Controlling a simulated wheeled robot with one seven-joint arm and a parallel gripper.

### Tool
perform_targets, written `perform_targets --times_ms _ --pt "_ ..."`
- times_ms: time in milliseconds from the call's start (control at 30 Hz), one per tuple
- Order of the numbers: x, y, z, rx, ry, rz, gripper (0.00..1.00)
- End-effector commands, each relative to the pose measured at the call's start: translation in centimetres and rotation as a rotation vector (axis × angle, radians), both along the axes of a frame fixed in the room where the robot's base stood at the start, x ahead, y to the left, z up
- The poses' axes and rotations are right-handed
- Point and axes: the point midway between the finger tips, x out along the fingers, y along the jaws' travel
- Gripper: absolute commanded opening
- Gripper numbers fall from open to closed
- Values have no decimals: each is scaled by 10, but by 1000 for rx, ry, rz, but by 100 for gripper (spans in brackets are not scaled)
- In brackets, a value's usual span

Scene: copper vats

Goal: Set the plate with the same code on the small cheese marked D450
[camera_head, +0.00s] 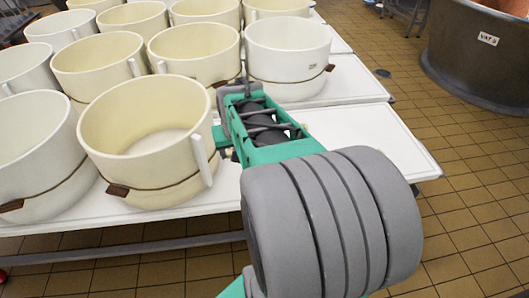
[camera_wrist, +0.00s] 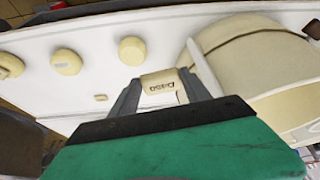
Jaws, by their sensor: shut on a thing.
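In the wrist view my gripper (camera_wrist: 160,82) is shut on a small cream plate (camera_wrist: 162,90). The plate's dark code, upside down in this view, seems to read D450. Several small round cream cheeses show in the wrist view on the white table: one at the far left (camera_wrist: 11,64), one beside it (camera_wrist: 66,62) and one nearer the gripper (camera_wrist: 132,50). I cannot read any marks on them. The held plate looks apart from these cheeses. In the head view my arm hides the fingers, the plate and the small cheeses.
Several large cream moulds with cords and tags, such as the front one (camera_head: 150,140), crowd the white table (camera_head: 385,130). Another mould (camera_wrist: 250,55) stands close right of my fingers. A small pale piece (camera_wrist: 100,97) lies on the tabletop. A copper vat (camera_head: 480,55) stands at upper right.

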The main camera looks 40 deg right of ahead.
Motion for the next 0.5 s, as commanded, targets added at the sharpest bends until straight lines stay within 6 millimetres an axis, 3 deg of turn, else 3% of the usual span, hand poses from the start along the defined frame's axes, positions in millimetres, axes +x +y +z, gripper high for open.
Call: perform_targets --times_ms 100,300,400,500 --pt "-22 -39 -35 2 6 -74 16" --pt "-45 -84 -85 6 12 -88 16" --pt "-47 -104 -110 13 15 -17 16" --pt "-34 -117 -124 17 9 139 16"
